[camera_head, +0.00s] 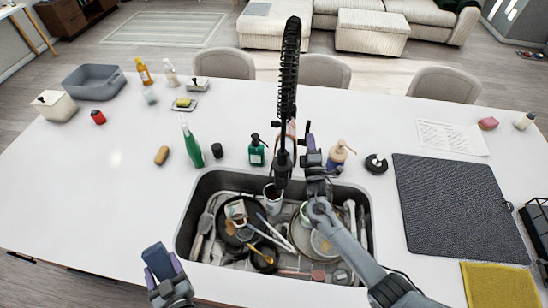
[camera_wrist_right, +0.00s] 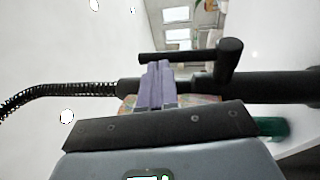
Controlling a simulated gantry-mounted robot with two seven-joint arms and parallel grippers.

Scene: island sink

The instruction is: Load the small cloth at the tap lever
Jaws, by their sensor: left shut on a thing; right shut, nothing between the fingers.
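The black tap (camera_head: 284,150) stands at the back edge of the sink, its coiled hose rising high. In the right wrist view a black bar with an upright knob (camera_wrist_right: 230,60), seemingly the tap's lever, lies just beyond my right gripper (camera_wrist_right: 157,75). A pinkish, patterned piece (camera_wrist_right: 203,99) shows behind the fingers; I cannot tell whether it is the small cloth. My right gripper (camera_head: 308,134) is shut and empty beside the tap. My left gripper (camera_head: 163,268) is shut on a blue-grey thing (camera_head: 157,258), not clearly identifiable, left of the sink's front corner.
The sink (camera_head: 190,215) holds several dishes and utensils. A green soap bottle (camera_head: 256,152) and a beige pump bottle (camera_head: 338,156) stand behind it. A dark mat (camera_head: 455,205) and a yellow cloth (camera_head: 497,285) lie at right.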

